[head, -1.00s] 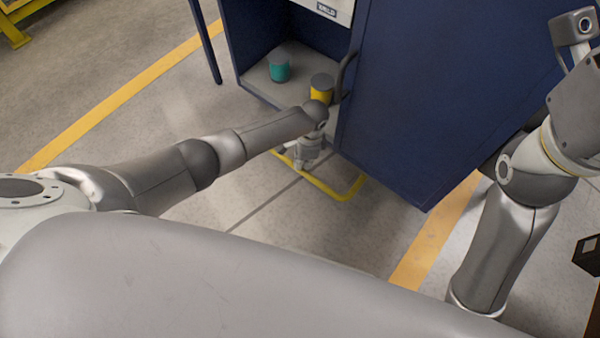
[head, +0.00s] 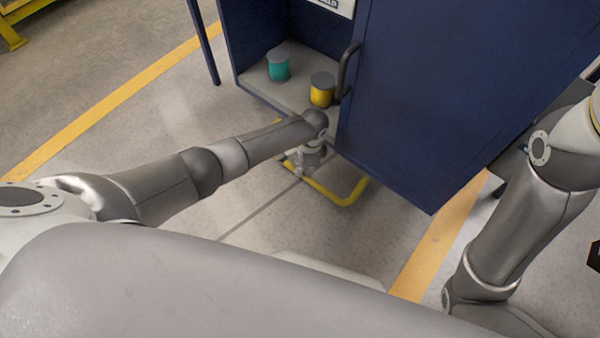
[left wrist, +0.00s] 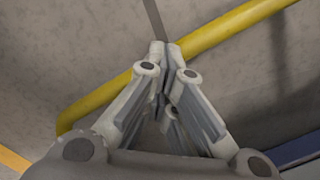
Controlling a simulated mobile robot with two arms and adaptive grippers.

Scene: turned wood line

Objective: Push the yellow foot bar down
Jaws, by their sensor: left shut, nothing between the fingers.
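The yellow foot bar (head: 349,200) is a bent tube low above the floor, in front of the blue cabinet's base. It also crosses the left wrist view (left wrist: 225,33) on a slant. My left gripper (head: 301,171) is at the bar's left part, pointing down, and hides some of it. In the left wrist view its fingertips (left wrist: 164,48) are together and empty, over the bar's line. I cannot tell whether they touch it. My right gripper is out of view; only its arm shows at the right.
The blue cabinet (head: 440,90) has a dark handle (head: 346,70). Its open bay holds a teal can (head: 279,68) and a yellow can (head: 321,93). A dark post (head: 203,42) stands left of the bay. The floor left of the bar is clear, with yellow stripes (head: 115,95).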

